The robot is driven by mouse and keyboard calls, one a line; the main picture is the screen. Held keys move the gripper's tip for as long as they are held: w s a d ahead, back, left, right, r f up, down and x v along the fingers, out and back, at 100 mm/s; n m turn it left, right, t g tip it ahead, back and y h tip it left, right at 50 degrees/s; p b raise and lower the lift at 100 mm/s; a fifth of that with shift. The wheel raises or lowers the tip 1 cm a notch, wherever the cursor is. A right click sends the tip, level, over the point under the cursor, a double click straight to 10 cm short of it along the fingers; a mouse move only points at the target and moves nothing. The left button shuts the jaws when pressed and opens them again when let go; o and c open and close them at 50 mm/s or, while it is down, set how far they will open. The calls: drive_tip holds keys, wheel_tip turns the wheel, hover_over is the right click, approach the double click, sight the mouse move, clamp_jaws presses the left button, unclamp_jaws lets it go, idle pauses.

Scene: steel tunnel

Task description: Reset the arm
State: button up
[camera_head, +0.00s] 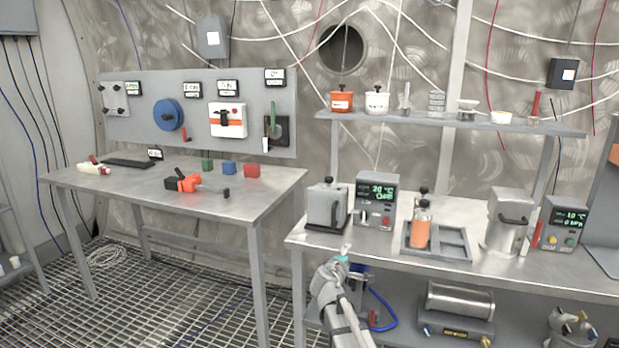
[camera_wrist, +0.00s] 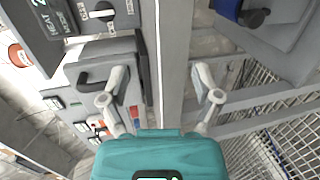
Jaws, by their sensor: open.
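My arm (camera_head: 345,320) reaches up from the bottom of the head view, in front of the right bench's front edge. My gripper (camera_head: 346,252) is at its upper end, near the left front corner of that bench; its fingers are small and hard to make out there. In the wrist view my gripper (camera_wrist: 160,82) shows two grey fingers spread wide with nothing between them. The grey bench edge (camera_wrist: 174,60) runs behind the gap between the fingers. The teal gripper body fills the bottom middle of the wrist view.
The right bench (camera_head: 455,262) holds a grey box (camera_head: 327,205), a display unit (camera_head: 377,200), a tray with an orange bottle (camera_head: 421,229) and a metal canister (camera_head: 507,222). A shelf (camera_head: 450,122) stands above. The left table (camera_head: 130,182) holds coloured cubes and an orange-black tool (camera_head: 190,184). Grating floor lies between.

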drive_tip(key=s+d+f+m+g, duration=0.4)
drive_tip(key=s+d+f+m, duration=0.1)
drive_tip(key=s, duration=0.3)
drive_tip(key=s+d+f+m+g, duration=0.4)
drive_tip(key=s+d+g, duration=0.1)
drive_tip(key=s, duration=0.2)
drive_tip(key=s+a+f+m+g+y+p, duration=0.1)
drive_tip(key=s+a+f+m+g+y, duration=0.15)
drive_tip(key=s, duration=0.45)
drive_tip(key=s+a+f+m+g+y+p, duration=0.1)
drive_tip(key=s+f+m+g+y, duration=0.2)
drive_tip(key=s, duration=0.4)
wheel_tip(320, 180, up, 25)
drive_tip(key=p, duration=2.3)
drive_tip(key=shift+s+r+n+y, duration=0.15)
drive_tip(key=shift+s+n+y, duration=0.1)
drive_tip(key=shift+n+y, duration=0.15)
drive_tip(key=shift+d, duration=0.1)
